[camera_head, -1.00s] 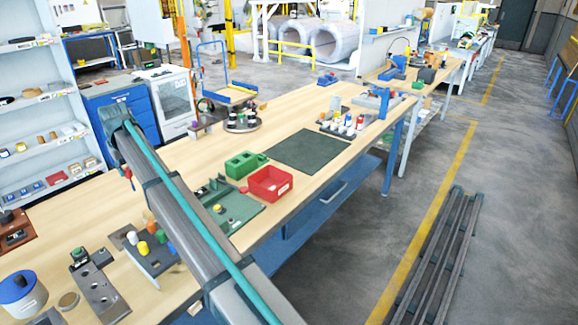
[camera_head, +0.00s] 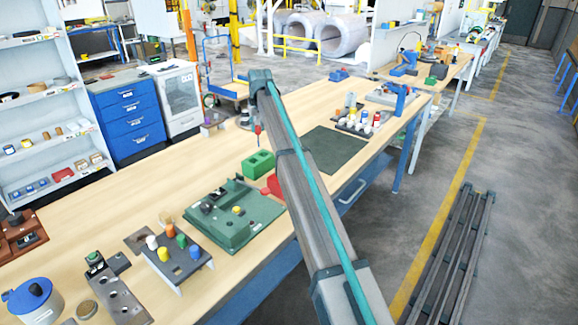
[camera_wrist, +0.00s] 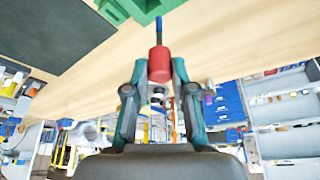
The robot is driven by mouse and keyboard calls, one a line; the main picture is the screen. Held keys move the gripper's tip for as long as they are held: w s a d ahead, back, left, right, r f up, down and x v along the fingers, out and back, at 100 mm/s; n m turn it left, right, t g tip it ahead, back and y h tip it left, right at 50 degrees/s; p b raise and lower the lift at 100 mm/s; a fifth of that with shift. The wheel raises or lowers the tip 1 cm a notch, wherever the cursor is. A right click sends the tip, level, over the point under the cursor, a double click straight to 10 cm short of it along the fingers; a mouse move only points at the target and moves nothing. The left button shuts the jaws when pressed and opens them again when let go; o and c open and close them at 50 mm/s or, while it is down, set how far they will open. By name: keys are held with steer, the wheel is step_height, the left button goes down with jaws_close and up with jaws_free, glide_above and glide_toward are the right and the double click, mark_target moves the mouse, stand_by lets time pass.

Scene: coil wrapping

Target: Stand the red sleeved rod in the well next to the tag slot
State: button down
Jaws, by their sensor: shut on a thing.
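My gripper (camera_wrist: 160,76) is shut on the red sleeved rod, one finger on each side of the red sleeve (camera_wrist: 159,60). A thin dark blue shaft sticks out beyond the sleeve. In the head view, a small part of the rod (camera_head: 257,130) shows upright above the bench, left of my arm; the gripper itself is hidden there. The green fixture board (camera_head: 262,208) with black parts and a yellow knob lies below and left of it. I cannot tell which opening is the well or the tag slot.
A green block (camera_head: 259,163) with holes stands near the rod. A red bin (camera_head: 274,185) is mostly behind my arm. A peg stand (camera_head: 190,271) and a grey plate with holes (camera_head: 122,297) sit at lower left. The dark mat (camera_head: 336,149) is bare.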

steer(key=shift+w+d, duration=0.2)
steer(key=shift+d, duration=0.35)
step_height(320, 180, down, 10)
steer(key=p, duration=0.2)
steer(key=shift+w+d+p, duration=0.15)
steer(key=shift+d+p, duration=0.15)
steer(key=shift+p, duration=0.1)
steer(key=shift+f, duration=0.1)
steer(key=c, duration=1)
jaws_free()
steer(key=shift+o, duration=0.2)
steer(key=b+v, duration=0.2)
steer(key=v, duration=1)
steer(key=shift+b, duration=0.35)
